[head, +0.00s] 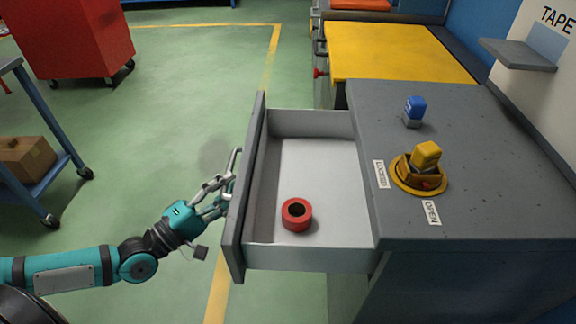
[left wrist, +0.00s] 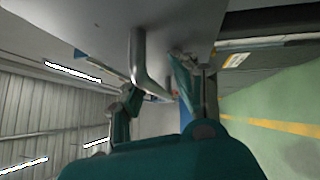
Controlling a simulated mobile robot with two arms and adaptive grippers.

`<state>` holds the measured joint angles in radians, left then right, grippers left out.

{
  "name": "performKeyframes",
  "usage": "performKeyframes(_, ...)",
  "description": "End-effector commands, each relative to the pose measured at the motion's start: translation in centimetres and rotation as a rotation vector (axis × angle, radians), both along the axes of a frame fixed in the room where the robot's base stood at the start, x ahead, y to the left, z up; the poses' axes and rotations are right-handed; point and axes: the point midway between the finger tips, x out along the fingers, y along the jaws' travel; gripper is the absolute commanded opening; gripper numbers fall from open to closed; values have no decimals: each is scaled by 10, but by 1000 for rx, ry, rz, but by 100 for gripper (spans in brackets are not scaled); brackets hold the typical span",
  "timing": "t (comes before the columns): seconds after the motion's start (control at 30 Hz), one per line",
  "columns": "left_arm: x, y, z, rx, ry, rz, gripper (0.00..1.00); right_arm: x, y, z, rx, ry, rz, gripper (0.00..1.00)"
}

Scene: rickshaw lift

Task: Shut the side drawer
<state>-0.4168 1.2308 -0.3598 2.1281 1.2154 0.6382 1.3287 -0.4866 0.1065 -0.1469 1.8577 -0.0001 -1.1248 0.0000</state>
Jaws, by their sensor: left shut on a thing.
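The side drawer (head: 248,190) stands pulled out to the left of the grey cabinet (head: 500,190) in the head view. Its inside is light grey and holds a red ring-shaped roll (head: 297,214). My left gripper (head: 222,188) is at the outer face of the drawer front, shut on the drawer's metal handle (head: 236,163). In the left wrist view the handle (left wrist: 142,65) runs down between the fingers of my left gripper (left wrist: 158,92). The fingers partly hide where the handle is held. My right gripper is in neither view.
On the cabinet top are a yellow switch (head: 427,155) on a round base, labels reading LOCKED and OPEN, and a blue-topped item (head: 415,108). A blue cart (head: 40,185) with a box stands at the left. Green floor between is clear.

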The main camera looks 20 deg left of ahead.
Motion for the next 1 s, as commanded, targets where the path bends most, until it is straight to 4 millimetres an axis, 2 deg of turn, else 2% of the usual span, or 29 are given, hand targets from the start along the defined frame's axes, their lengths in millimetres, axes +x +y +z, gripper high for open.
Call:
performKeyframes(0.03,-6,-3,-21,6,53,-8,0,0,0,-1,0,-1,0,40)
performKeyframes(0.27,19,-14,-18,-1,50,-2,0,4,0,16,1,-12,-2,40)
performKeyframes(0.4,44,-26,-12,-4,46,-2,0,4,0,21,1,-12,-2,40)
performKeyframes(0.5,62,-37,-8,-6,45,-4,0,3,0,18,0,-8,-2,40)
performKeyframes(0.63,85,-51,-3,-4,46,-6,0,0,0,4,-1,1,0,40)
performKeyframes(0.8,87,-66,0,-2,51,-6,0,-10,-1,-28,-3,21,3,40)
performKeyframes(1.0,90,-79,1,3,51,-7,0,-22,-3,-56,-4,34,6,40)
